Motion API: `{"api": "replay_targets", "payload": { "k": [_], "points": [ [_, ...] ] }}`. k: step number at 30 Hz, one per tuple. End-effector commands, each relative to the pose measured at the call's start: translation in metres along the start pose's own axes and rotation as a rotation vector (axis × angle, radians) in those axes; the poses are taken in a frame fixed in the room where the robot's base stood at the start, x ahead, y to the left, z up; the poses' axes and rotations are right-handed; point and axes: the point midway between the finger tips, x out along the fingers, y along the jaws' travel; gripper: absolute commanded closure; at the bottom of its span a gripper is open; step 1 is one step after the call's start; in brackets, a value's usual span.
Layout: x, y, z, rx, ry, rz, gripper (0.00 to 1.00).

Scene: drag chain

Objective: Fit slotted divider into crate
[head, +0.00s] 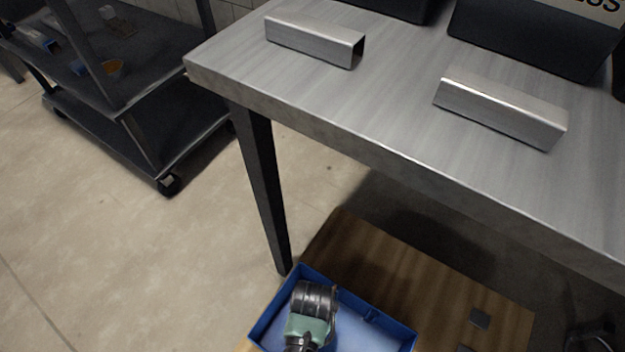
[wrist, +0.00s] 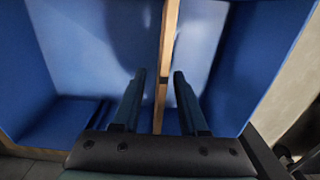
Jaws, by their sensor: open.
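The blue crate (head: 378,318) stands at the bottom of the head view. In the wrist view its blue walls (wrist: 18,75) and pale blue floor fill most of the picture. The divider (wrist: 169,45) shows in the wrist view as a thin light-wood strip seen along its edge, with crate space on both sides. My gripper (wrist: 159,76) is open, with one dark finger on each side of the strip. Small gaps show beside the strip. In the head view my gripper (head: 300,340) is over the crate and hides the divider. The divider's slots and lower edge cannot be made out.
The crate rests on a wooden surface (head: 400,265) beside a metal table (head: 400,80). Two metal channel pieces (head: 315,42) and dark bins (head: 540,40) are on the table. A dark cart (head: 150,110) stands at left. Open floor lies left of the crate.

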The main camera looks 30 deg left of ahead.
Motion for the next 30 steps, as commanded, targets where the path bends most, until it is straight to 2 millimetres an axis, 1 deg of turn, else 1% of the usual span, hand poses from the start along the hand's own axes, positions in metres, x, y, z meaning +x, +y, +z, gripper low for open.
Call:
{"api": "replay_targets", "payload": {
  "k": [1,6,8,9,13,14,26,30],
  "points": [
    [0.0021,-0.0001,-0.0004,0.0,0.001,0.0,0.57],
    [0.0004,0.0,-0.0005,0.0,0.001,0.0,0.57],
    [0.0004,0.0,-0.0005,0.0,0.001,0.0,0.67],
    [0.0004,0.0,-0.0005,0.0,0.001,0.0,0.74],
    [0.0004,0.0,-0.0005,0.0,0.001,0.0,0.97],
    [0.0004,0.0,-0.0005,0.0,0.001,0.0,1.0],
    [0.0004,0.0001,-0.0004,0.0,0.001,0.0,1.0],
    [-0.0024,0.0,-0.0005,0.0,0.001,0.0,1.0]
  ]
}}
